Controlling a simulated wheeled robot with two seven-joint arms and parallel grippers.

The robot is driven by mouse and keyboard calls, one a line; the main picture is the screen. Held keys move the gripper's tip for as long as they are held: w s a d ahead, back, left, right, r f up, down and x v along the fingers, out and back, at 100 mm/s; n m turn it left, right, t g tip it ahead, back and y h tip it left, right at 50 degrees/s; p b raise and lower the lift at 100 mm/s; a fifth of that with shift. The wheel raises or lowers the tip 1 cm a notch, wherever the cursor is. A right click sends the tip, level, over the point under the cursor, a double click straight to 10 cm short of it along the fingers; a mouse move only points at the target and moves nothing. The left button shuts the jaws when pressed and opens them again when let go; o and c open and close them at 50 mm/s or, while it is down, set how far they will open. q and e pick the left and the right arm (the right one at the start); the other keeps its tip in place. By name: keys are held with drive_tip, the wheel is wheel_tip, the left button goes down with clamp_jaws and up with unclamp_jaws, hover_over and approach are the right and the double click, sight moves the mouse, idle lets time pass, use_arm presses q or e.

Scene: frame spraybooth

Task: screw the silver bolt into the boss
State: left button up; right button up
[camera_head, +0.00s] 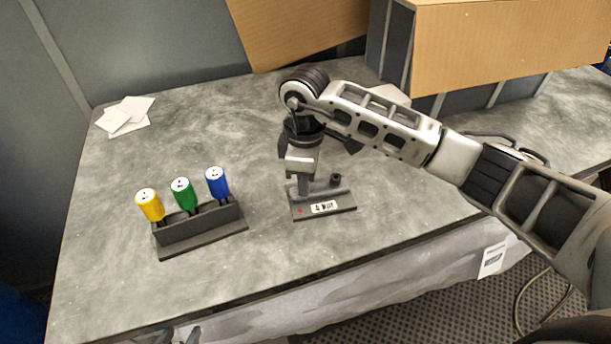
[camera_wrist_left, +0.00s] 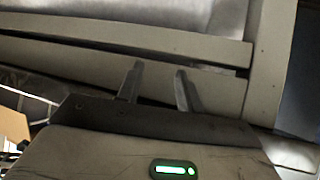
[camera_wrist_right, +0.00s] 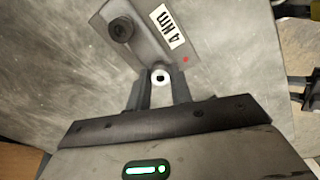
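A grey fixture plate (camera_head: 345,209) with a "4 Nm" label lies on the table. The dark round boss (camera_head: 335,180) stands on it and shows its open top in the right wrist view (camera_wrist_right: 122,28). My right gripper (camera_head: 303,186) points down at the plate's left part, beside the boss. In the right wrist view its fingers close on both sides of the silver bolt (camera_wrist_right: 160,77), whose socket head shows between the fingertips. The bolt's shank is hidden. My left gripper (camera_wrist_left: 158,80) is open and empty; it shows partly at the head view's bottom edge (camera_head: 186,335).
A dark rack (camera_head: 203,227) with yellow, green and blue-handled tools stands left of the plate. White papers (camera_head: 125,115) lie at the back left. Cardboard boxes (camera_head: 510,45) stand at the back. The table between rack and plate is clear.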

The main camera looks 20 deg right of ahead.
drive_tip(key=o, duration=0.4)
